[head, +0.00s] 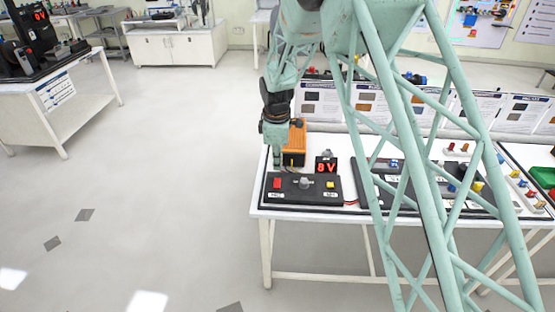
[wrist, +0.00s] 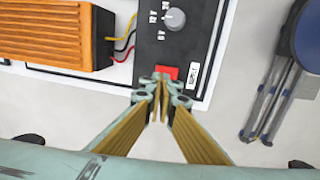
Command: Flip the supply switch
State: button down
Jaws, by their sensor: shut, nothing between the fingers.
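The supply switch (head: 277,183) is a small red rocker at the left end of a black control box (head: 318,194). In the wrist view the red switch (wrist: 167,72) lies just beyond my fingertips, beside a white label. My gripper (head: 277,163) points down over the left end of the box, just above the switch. In the wrist view my gripper (wrist: 161,80) is shut and empty, and its tips overlap the near edge of the switch. I cannot tell whether they touch it.
A grey knob (head: 305,183) and a yellow button (head: 330,184) share the box. A red-digit display (head: 326,166) stands behind it, with an orange finned unit (head: 296,146) close to my gripper. A blue and grey object (wrist: 292,62) appears in the wrist view. Floor left of the table is open.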

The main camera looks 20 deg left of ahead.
aim_at(278, 180)
jog(key=shift+w+a+f+b, duration=0.1)
jog(key=shift+w+f+b, duration=0.05)
jog(key=shift+f, duration=1)
jog(key=shift+w+d+f+b, duration=0.1)
jog(key=shift+w+f+b, duration=0.1)
jog(key=shift+f, duration=0.9)
jog(key=shift+w+a+f+b, duration=0.1)
jog(key=shift+f+b, duration=0.05)
jog(key=shift+f, duration=1)
